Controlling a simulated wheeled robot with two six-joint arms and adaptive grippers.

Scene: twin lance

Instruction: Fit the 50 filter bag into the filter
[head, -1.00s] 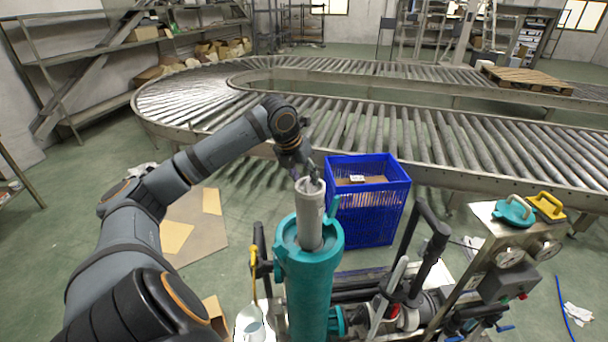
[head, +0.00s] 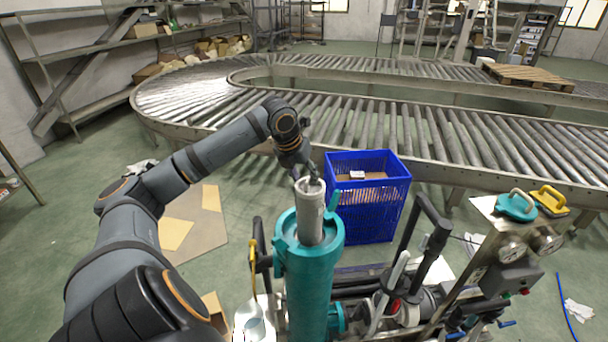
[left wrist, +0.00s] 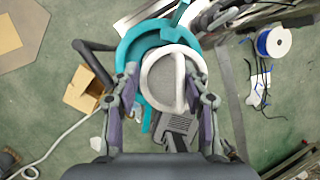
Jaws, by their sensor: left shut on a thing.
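The filter bag (head: 311,222) is a pale grey upright cylinder. Its lower part is inside the open top of the teal filter housing (head: 306,290), and its upper part stands above the rim. My left gripper (head: 309,180) is shut on the bag's top end. In the left wrist view the bag's round top (left wrist: 158,82) with a bar across it sits between the fingers of my left gripper (left wrist: 164,90). The teal rim (left wrist: 130,50) shows around and behind it. The bag's lower end is hidden in the housing. My right gripper is not in view.
A blue crate (head: 366,205) stands just behind the filter. A cart with black handles and a gauge panel (head: 512,262) is at the right, with teal and yellow handled tools (head: 517,206) on top. A roller conveyor (head: 430,135) curves behind. Cardboard (head: 178,232) lies on the floor at left.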

